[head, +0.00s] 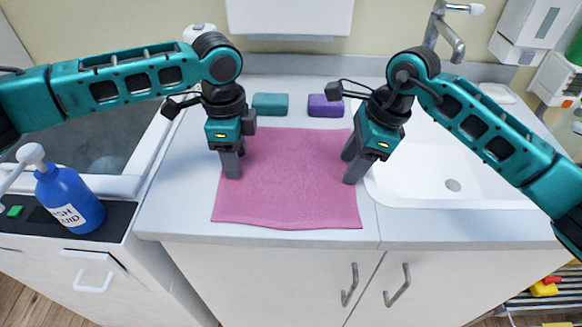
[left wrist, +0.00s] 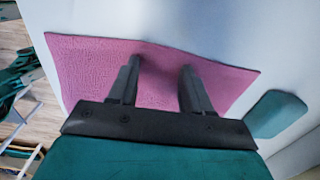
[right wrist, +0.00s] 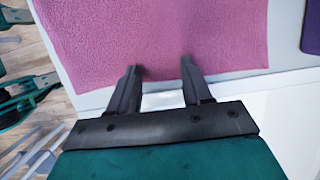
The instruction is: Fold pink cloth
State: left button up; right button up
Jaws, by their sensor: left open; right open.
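The pink cloth (head: 287,190) lies flat and spread out on the white counter, its front edge close to the counter's front edge. My left gripper (head: 232,176) is open over the cloth's left side; the left wrist view shows the cloth (left wrist: 85,70) under and between its empty fingers (left wrist: 157,85). My right gripper (head: 350,174) is open at the cloth's right edge, beside the sink. In the right wrist view the cloth (right wrist: 150,35) lies just beyond the open fingers (right wrist: 160,85), which hold nothing. Whether the fingertips touch the cloth I cannot tell.
A teal block (head: 270,104) and a purple block (head: 325,106) lie behind the cloth. A white sink (head: 430,165) with a tap (head: 447,35) is at the right. A blue pump bottle (head: 70,200) stands at the left. Bare counter (head: 185,205) shows left of the cloth.

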pick_arm(q)
jog(key=shift+f, duration=0.15)
grip_shut()
pick_arm(e)
jog(key=shift+s+f, duration=0.1)
jog(key=shift+f, duration=0.1)
grip_shut()
dwell(0.4)
jog(key=shift+r, duration=0.1)
